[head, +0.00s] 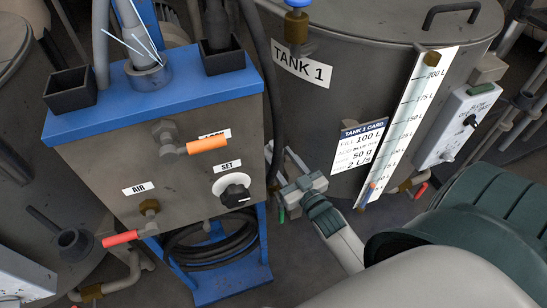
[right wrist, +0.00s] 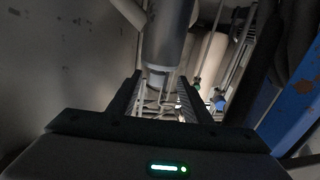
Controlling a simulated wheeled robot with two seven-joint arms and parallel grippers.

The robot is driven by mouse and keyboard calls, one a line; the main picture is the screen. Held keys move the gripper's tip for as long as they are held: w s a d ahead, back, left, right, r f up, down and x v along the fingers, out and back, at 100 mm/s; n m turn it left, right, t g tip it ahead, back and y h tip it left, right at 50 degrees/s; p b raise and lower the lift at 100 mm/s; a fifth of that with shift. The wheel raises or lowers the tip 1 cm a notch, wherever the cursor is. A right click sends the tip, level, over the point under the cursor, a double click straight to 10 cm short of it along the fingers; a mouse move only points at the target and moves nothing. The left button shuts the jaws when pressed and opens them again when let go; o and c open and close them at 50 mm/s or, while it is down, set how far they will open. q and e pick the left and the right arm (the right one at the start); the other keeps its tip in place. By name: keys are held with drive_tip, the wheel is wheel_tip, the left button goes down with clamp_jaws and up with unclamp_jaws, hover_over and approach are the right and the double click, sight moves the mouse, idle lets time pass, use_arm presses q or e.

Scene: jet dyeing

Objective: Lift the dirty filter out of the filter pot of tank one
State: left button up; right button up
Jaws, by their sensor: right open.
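Tank one (head: 345,90) is the large grey drum with the "TANK 1" label in the head view. My right gripper (head: 283,158) is low in the gap between this tank and the blue-topped control box. In the right wrist view my right gripper (right wrist: 158,90) has its two dark fingers apart with nothing held. A grey upright cylinder (right wrist: 167,35) is beyond and above the fingertips; I cannot tell whether it is the filter pot. No dirty filter can be made out in either view. My left gripper is not in view.
The control box (head: 150,160) with its blue top stands close left of my right gripper, with a black hose coil (head: 215,245) below. A white level scale (head: 408,125) and a switch box (head: 458,122) are on the tank's right. Thin pipes crowd the gap.

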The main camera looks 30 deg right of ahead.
sight(275, 151)
drive_tip(key=shift+w+d, duration=0.2)
drive_tip(key=shift+w, duration=2.05)
drive_tip(key=w, duration=0.5)
drive_tip(key=shift+d+b, duration=0.35)
drive_tip(key=shift+d, duration=0.05)
clamp_jaws()
